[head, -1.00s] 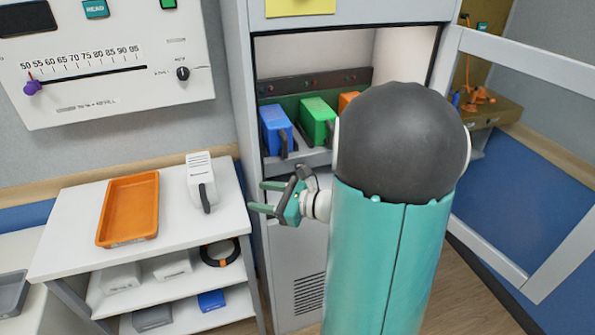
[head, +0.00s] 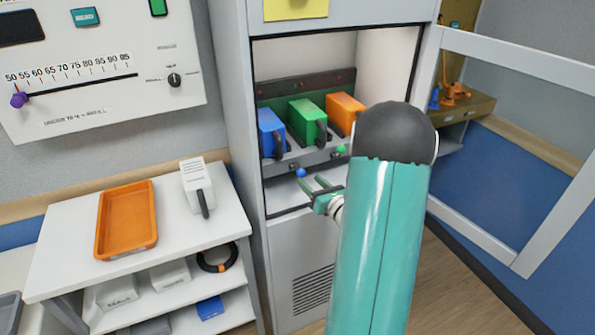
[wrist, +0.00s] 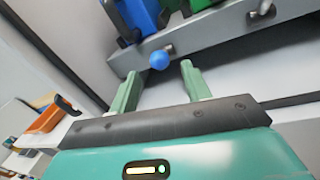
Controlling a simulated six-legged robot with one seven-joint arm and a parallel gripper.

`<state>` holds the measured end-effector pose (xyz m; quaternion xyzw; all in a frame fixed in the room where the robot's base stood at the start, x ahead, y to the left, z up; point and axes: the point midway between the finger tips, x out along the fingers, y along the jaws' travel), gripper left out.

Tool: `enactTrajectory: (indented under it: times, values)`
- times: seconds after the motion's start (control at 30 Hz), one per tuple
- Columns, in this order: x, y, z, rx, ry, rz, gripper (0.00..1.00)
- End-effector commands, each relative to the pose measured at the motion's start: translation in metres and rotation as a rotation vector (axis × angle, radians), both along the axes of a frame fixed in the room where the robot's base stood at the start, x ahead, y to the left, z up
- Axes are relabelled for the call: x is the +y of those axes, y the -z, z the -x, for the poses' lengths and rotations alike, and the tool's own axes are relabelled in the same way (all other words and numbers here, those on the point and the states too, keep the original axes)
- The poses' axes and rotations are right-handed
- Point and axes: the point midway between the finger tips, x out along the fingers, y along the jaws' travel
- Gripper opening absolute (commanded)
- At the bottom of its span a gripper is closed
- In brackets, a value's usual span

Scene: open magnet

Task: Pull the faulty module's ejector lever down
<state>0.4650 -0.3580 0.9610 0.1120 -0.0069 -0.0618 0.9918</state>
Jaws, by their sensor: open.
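Three modules stand side by side in the cabinet: blue (head: 270,133), green (head: 307,122) and orange (head: 344,112). Below them are ejector levers with ball ends: a blue knob (head: 301,172) and a green knob (head: 341,149). Any lever under the orange module is hidden by my arm. My gripper (head: 313,182) is open and empty, just in front of and below the blue knob. In the wrist view the blue knob (wrist: 159,60) shows just beyond and between the open fingertips, with no contact visible. I cannot tell which module is faulty.
The cabinet door (head: 520,70) stands open at right. At left, a white cart (head: 165,222) holds an orange tray (head: 101,232) and a white module (head: 196,183). A panel with a slider scale (head: 95,95) hangs above. The strip above the modules has small reddish lights.

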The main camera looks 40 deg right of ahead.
Motion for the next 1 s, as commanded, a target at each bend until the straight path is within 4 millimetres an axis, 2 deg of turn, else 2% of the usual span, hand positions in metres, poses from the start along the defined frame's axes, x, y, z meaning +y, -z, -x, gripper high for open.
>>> enactTrajectory:
  times: [0.2,0.4,0.77,0.8,1.0]
  values:
    - [-0.004,0.000,-0.043,-0.001,-0.001,0.001,0.48]
    - [-0.007,0.000,-0.070,0.000,0.001,0.001,0.48]
    - [-0.007,0.000,-0.078,0.001,0.003,0.000,0.48]
    - [-0.007,0.000,-0.078,0.001,0.003,0.000,0.46]
    - [-0.007,0.000,-0.078,0.001,0.003,0.001,0.07]
